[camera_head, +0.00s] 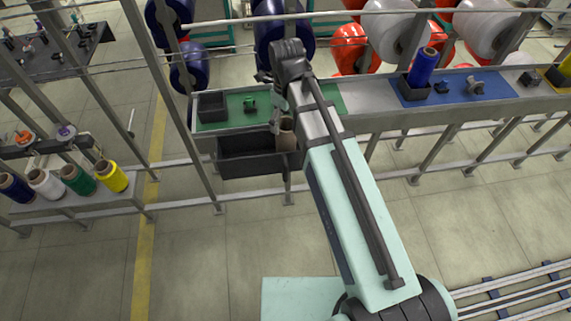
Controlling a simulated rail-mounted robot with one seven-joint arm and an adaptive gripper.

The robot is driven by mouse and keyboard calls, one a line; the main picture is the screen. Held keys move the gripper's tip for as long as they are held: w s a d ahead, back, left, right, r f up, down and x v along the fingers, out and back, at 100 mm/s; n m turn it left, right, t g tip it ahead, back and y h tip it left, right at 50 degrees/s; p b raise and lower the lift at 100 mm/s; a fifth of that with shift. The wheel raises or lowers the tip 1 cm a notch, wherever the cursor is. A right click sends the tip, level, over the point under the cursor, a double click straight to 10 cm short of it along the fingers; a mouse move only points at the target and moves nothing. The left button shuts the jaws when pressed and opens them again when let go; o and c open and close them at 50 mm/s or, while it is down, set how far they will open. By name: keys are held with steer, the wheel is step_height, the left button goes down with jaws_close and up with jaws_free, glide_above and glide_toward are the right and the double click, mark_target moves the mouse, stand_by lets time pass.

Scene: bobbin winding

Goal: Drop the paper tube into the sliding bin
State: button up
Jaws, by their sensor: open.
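The brown paper tube (287,135) stands roughly upright at the right end of the dark sliding bin (236,167), just left of my arm. Its lower part seems to be inside the bin, but I cannot tell whether it rests on the bin floor. The bin hangs at the near side of the bench, below the green mat. My gripper (278,118) is small and dark, just above and beside the tube's top. It is open, partly hidden by my own wrist, and I cannot make out whether a finger touches the tube.
On the green mat (228,121) are a small black box (211,105) and a green fixture (250,104). A blue mat (500,88) at right carries a blue spool (422,67) in a dark holder. Metal posts and rails cross the view. Colored spools stand on a left shelf (75,208).

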step_height(320, 180, up, 10)
steer(key=shift+f, duration=0.2)
steer(key=shift+d, duration=0.1)
stand_by(0.5)
